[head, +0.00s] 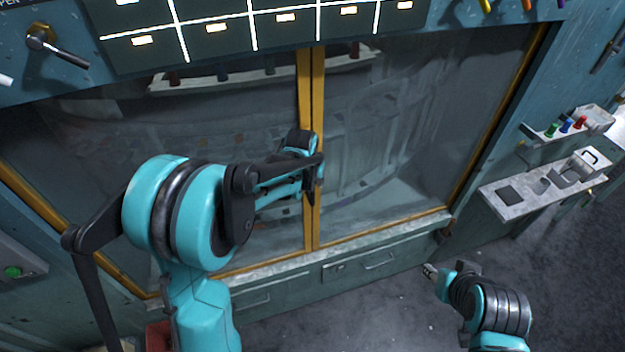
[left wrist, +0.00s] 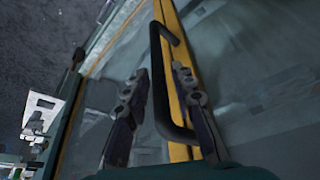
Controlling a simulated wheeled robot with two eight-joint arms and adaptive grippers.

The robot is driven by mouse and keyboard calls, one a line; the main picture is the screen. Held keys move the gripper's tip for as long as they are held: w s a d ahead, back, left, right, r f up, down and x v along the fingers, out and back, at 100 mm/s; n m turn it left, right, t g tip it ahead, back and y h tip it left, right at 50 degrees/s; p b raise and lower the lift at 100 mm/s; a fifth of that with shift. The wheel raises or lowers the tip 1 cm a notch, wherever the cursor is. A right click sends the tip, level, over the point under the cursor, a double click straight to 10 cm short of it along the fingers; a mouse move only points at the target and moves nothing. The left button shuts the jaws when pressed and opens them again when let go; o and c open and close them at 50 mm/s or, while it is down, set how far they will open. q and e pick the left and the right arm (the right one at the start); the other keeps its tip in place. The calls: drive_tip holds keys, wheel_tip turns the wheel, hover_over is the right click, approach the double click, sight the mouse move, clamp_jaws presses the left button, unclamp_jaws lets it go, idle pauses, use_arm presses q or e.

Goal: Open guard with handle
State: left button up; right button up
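The guard is a pair of glass panels (head: 400,130) in yellow frames that meet in the middle. Its black bar handle (left wrist: 157,85) stands off the yellow frame (left wrist: 177,25) in the left wrist view. My left gripper (left wrist: 159,72) is open there, with one finger on each side of the bar. A gap shows between the left finger and the handle; contact on the right side is unclear. In the head view my left gripper (head: 312,168) is at the middle frame and mostly hides the handle. My right gripper (head: 432,272) is low at the right, away from the guard, its fingers too small to judge.
A metal shelf (head: 520,205) with cutouts juts out at the right, below a small rack (head: 548,128) with coloured items. A grey ledge and drawer fronts (head: 365,262) run below the guard. A lever (head: 60,48) is at the upper left. The floor (head: 375,312) in front looks clear.

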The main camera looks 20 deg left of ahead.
use_arm(q)
clamp_jaws()
drive_tip(key=shift+a, duration=0.1)
drive_tip(key=s+a+b, duration=0.2)
drive_tip(key=s+a, duration=0.9)
drive_tip(key=a, duration=0.6)
drive_tip(key=s+a+b, duration=0.3)
drive_tip(key=s+a, duration=0.9)
drive_tip(key=a, duration=0.5)
drive_tip(key=s+a+b, duration=0.3)
drive_tip(key=s+a, duration=0.9)
drive_tip(key=a, duration=0.6)
drive_tip(key=shift+d, duration=0.1)
drive_tip(key=shift+o, duration=2.4)
unclamp_jaws()
